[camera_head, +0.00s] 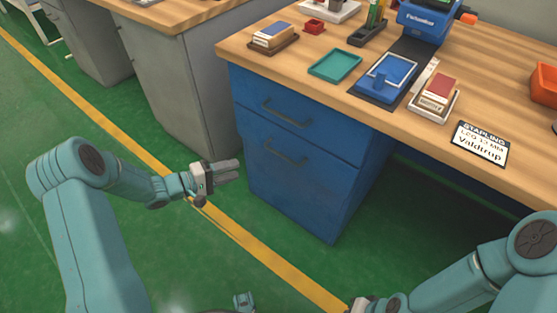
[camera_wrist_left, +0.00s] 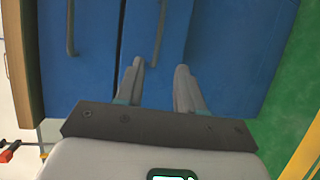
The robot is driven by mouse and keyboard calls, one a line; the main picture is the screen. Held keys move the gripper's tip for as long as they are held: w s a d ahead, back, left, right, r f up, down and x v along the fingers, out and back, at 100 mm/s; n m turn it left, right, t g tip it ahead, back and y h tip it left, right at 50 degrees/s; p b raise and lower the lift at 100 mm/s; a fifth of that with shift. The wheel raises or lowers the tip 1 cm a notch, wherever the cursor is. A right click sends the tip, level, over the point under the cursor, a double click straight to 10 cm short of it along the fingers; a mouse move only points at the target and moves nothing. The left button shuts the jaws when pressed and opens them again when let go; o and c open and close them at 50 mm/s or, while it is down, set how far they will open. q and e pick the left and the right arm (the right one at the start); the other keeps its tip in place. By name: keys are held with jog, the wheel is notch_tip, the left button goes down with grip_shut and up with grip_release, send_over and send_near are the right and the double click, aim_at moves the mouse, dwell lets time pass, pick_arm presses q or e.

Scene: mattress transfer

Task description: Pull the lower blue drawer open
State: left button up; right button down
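The blue drawer unit has two drawers, both flush with the front. The lower blue drawer (camera_head: 290,185) has a bar handle (camera_head: 286,154). In the left wrist view, the lower drawer's handle (camera_wrist_left: 158,38) lies ahead of the fingertips, in line with the space between them. My left gripper (camera_head: 236,168) is in front of the lower drawer, and its fingers point toward it. In the left wrist view the gripper (camera_wrist_left: 160,68) is open and empty, apart from the handle. My right gripper (camera_head: 358,304) is at the bottom edge, mostly cut off; its fingers cannot be made out.
The upper drawer (camera_head: 315,128) has its own handle (camera_head: 286,112). The wooden worktop (camera_head: 300,75) above carries a teal tray (camera_head: 335,65), a blue tray (camera_head: 388,77) and a label card (camera_head: 481,144). A grey cabinet (camera_head: 175,85) stands to the left. Green floor in front is clear.

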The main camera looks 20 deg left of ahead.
pick_arm(q)
jog(key=b+x, duration=0.4)
jog(key=x, duration=1.2)
grip_shut()
